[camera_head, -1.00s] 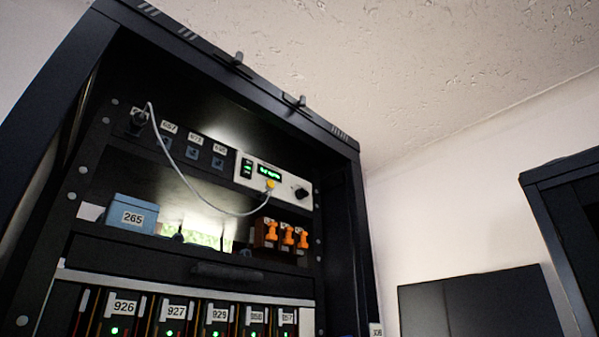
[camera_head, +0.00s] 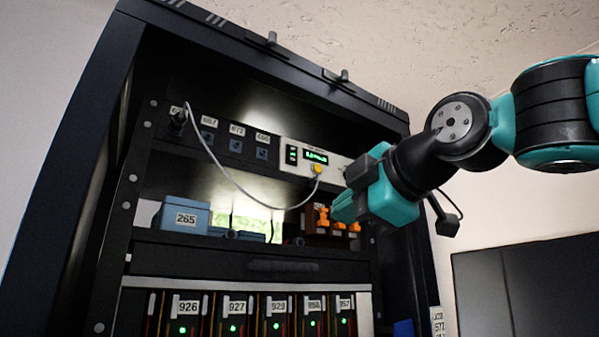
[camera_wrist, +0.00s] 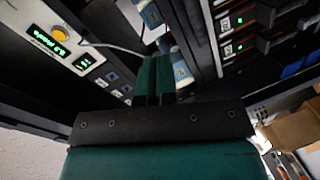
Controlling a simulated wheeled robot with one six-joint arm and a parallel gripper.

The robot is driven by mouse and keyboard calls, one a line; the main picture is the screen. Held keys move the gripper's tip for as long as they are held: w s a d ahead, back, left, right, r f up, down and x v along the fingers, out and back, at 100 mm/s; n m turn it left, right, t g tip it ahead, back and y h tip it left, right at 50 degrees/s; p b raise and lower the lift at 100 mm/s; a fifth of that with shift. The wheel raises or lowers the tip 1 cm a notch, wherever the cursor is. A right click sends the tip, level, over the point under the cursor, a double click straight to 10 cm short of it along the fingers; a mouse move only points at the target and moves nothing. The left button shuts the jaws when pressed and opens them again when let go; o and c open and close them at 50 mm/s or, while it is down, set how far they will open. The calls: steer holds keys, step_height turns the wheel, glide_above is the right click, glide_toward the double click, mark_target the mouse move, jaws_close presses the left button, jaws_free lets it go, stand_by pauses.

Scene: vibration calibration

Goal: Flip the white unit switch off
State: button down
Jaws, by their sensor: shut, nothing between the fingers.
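The white unit (camera_head: 304,168) sits in the upper right of the rack, with a green-lit display (camera_head: 316,157) and a yellow plug (camera_head: 317,170). Its black switch (camera_head: 291,154), with green marks, is at its left end. In the wrist view the white unit (camera_wrist: 70,53) is at upper left, and its switch (camera_wrist: 88,62) shows green. My gripper (camera_head: 338,209) is shut and empty, in front of the rack, below and right of the switch and apart from it. My gripper covers the unit's right end in the head view. The fingertips (camera_wrist: 155,65) point into the rack.
A white cable (camera_head: 240,193) droops from a left socket to the yellow plug. Blue box 265 (camera_head: 186,216) and orange-handled parts (camera_head: 323,218) stand on the shelf below. Numbered modules with green lights (camera_head: 233,310) fill the lower rack.

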mark_target(293, 149)
step_height(293, 149, up, 14)
steer(key=s+d+n+t+y, duration=0.1)
steer(key=s+n+t, duration=0.1)
steer(key=n+t, duration=0.1)
steer(key=shift+s+f+y+p, duration=0.2)
steer(key=shift+f+y+p, duration=0.1)
steer(key=shift+y, duration=0.1)
steer(key=p+x, duration=0.3)
steer(key=x, duration=0.3)
steer(key=p+x, duration=0.4)
steer(key=x, duration=0.3)
steer(key=shift+r, duration=0.2)
steer(key=shift+w+a+f+p, duration=0.1)
steer(key=shift+w+a+p, duration=0.2)
steer(key=shift+w, duration=0.1)
